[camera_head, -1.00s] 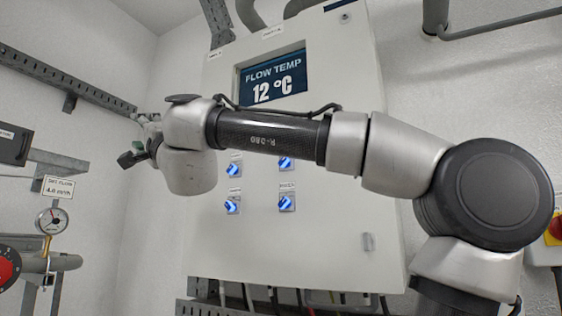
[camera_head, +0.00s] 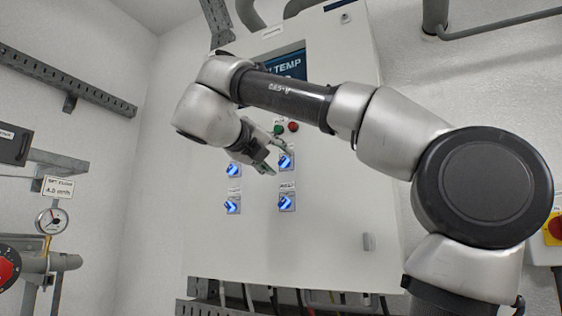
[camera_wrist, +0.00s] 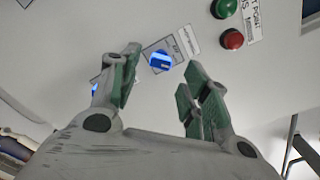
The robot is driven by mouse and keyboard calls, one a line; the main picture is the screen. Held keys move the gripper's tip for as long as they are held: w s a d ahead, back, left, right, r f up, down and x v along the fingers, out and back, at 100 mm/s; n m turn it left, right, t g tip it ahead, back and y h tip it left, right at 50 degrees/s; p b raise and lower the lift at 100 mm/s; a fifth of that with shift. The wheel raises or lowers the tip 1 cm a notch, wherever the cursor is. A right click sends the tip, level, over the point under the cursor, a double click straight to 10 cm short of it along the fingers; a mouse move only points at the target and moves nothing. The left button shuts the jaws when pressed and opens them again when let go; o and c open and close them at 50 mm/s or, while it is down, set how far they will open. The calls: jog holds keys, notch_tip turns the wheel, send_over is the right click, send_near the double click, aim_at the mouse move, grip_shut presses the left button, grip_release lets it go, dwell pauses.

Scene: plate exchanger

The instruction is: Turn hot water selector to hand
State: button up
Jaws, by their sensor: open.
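Several blue selector knobs sit on the white cabinet (camera_head: 330,235): upper left (camera_head: 234,170), upper right (camera_head: 287,160), lower left (camera_head: 232,206) and lower right (camera_head: 286,202). Their labels are too small to read, so I cannot tell which is the hot water selector. My gripper (camera_head: 274,160) is open and empty, near the upper right knob in the head view. In the wrist view one blue knob (camera_wrist: 160,60) with a label beside it shows between the spread fingers, seemingly apart from them. Another blue knob is partly hidden behind the left finger.
A green button (camera_wrist: 223,8) and a red button (camera_wrist: 232,39) are above the knobs. The flow temperature display (camera_head: 283,68) is partly hidden by my arm. A gauge (camera_head: 51,221) and pipework stand at the left; a red-and-yellow switch (camera_head: 555,228) is at the right.

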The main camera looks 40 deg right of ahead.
aim_at(282, 161)
jog(key=shift+x, duration=2.2)
jog(key=c, duration=1)
